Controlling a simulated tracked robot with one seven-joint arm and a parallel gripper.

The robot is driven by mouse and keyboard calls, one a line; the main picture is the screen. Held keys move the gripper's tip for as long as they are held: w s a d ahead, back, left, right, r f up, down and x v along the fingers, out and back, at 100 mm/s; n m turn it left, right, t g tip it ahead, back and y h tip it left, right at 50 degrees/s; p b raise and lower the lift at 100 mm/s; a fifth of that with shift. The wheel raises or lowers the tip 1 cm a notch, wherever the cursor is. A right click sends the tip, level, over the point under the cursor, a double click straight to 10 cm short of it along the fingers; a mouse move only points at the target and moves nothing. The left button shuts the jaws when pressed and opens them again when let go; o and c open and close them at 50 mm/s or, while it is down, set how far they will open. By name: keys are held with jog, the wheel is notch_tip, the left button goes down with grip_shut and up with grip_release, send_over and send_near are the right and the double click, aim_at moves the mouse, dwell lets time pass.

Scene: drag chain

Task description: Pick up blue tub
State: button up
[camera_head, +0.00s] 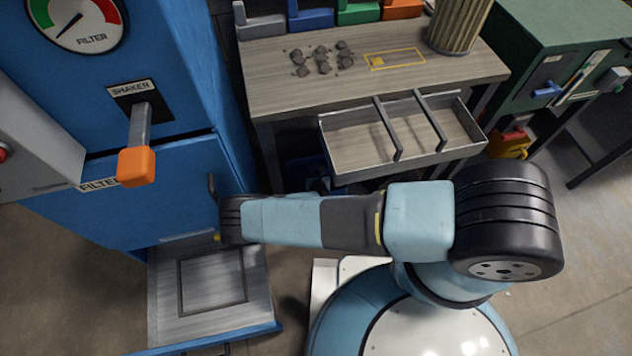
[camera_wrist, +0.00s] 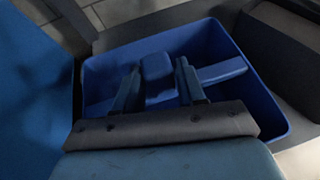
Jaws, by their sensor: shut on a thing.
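The blue tub (camera_wrist: 262,100) fills the middle of the wrist view. It is an open box with a raised grip block (camera_wrist: 158,75) on a bar across its inside. My gripper (camera_wrist: 160,88) reaches into the tub, its two fingers shut on either side of this block. In the head view a small part of a dark blue thing, likely the tub (camera_head: 303,174), shows under the bench, behind my arm. My gripper is hidden there. Whether the tub touches the floor cannot be told.
A workbench (camera_head: 270,92) with dark lumps (camera_head: 323,62) and an open, divided drawer (camera_head: 355,140) stands above. A blue cabinet (camera_head: 175,185) with an orange-tipped shaker lever (camera_head: 137,160) is at left, its low tray (camera_head: 213,280) pulled out. A green-topped bench stands at right.

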grip_shut()
jog(key=shift+r, duration=0.1)
dwell(0.3)
